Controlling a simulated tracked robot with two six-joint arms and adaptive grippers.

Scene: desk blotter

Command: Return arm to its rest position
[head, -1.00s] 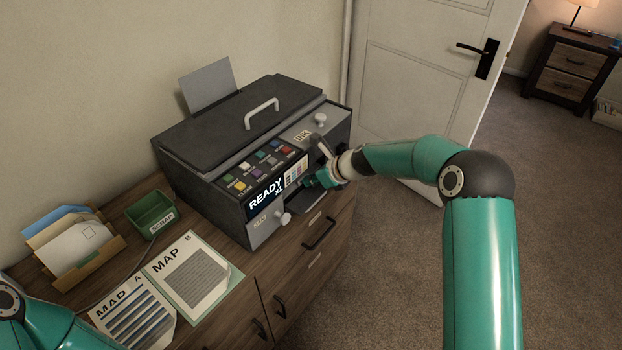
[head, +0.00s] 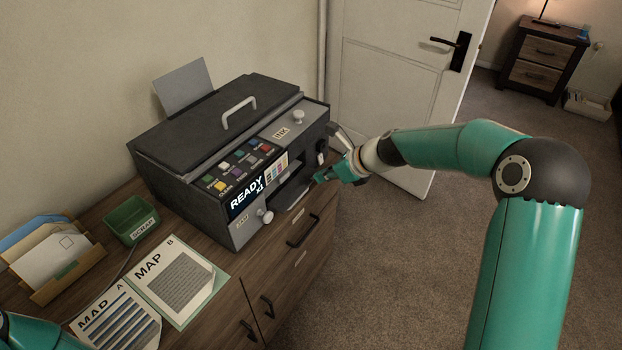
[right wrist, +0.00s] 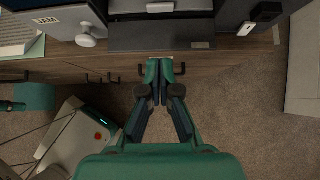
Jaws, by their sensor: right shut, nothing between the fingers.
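My right arm reaches in from the right in the head view. Its gripper (head: 322,178) is at the front right of the dark printer (head: 215,150), just outside the output slot. In the right wrist view the gripper (right wrist: 159,64) is shut and empty, its fingertips together in front of the output tray (right wrist: 160,35). Of my left arm only a teal link shows at the bottom left of the head view. My left gripper is out of view.
The printer stands on a wooden cabinet (head: 283,268) with drawer handles. A green scrap tray (head: 131,220), a letter holder (head: 62,272) and the Map A (head: 117,318) and Map B (head: 176,279) sheets lie left. A white door (head: 385,85) stands behind my right arm. Carpet at right is open.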

